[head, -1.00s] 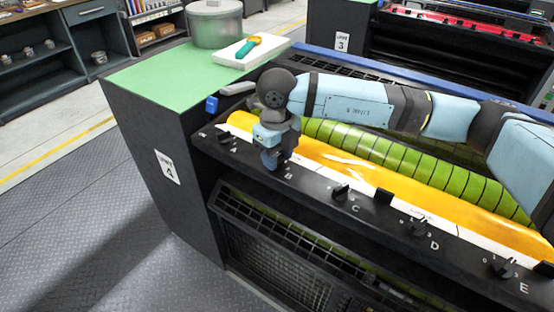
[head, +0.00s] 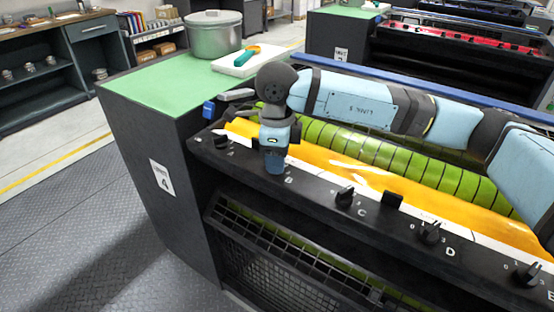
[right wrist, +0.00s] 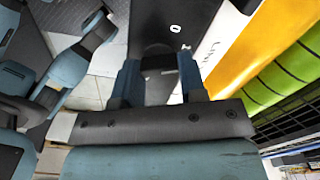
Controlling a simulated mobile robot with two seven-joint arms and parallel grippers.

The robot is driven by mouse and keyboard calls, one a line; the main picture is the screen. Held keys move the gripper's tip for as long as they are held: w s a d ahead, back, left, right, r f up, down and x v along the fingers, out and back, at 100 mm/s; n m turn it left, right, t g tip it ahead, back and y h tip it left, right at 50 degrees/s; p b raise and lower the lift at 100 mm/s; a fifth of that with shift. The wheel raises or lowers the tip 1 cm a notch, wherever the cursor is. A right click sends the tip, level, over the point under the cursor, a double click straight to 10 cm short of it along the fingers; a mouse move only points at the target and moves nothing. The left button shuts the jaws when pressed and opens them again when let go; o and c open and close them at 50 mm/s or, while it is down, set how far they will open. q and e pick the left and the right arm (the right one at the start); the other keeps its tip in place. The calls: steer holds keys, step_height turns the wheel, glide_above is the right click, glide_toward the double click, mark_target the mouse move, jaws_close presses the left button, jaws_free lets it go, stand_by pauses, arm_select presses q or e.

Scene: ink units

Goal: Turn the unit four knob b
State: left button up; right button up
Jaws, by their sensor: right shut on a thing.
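Unit four (head: 163,178) is the dark cabinet with a green top and a "4" label. Its sloped black panel carries a row of black knobs. My right gripper (head: 274,170) points down at the panel beside the letter B and is shut on knob B, which its fingers hide in the head view. In the right wrist view the two blue fingers (right wrist: 160,80) stand on either side of a dark knob shape (right wrist: 158,62). Its pointer setting cannot be read. My left gripper is not in view.
Knob A (head: 222,142) is to the left; knob C (head: 344,196), knob D (head: 430,233) and knob E (head: 527,274) are to the right. Behind the panel run a yellow sheet (head: 375,178) and a green roller (head: 400,163). A metal pot (head: 214,36) and a white tray (head: 236,66) stand on the green top.

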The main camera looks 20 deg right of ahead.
stand_by(0.4)
steer(key=o, duration=0.9)
step_height(320, 180, up, 14)
steer(key=shift+f+p, duration=0.1)
steer(key=shift+p, duration=0.35)
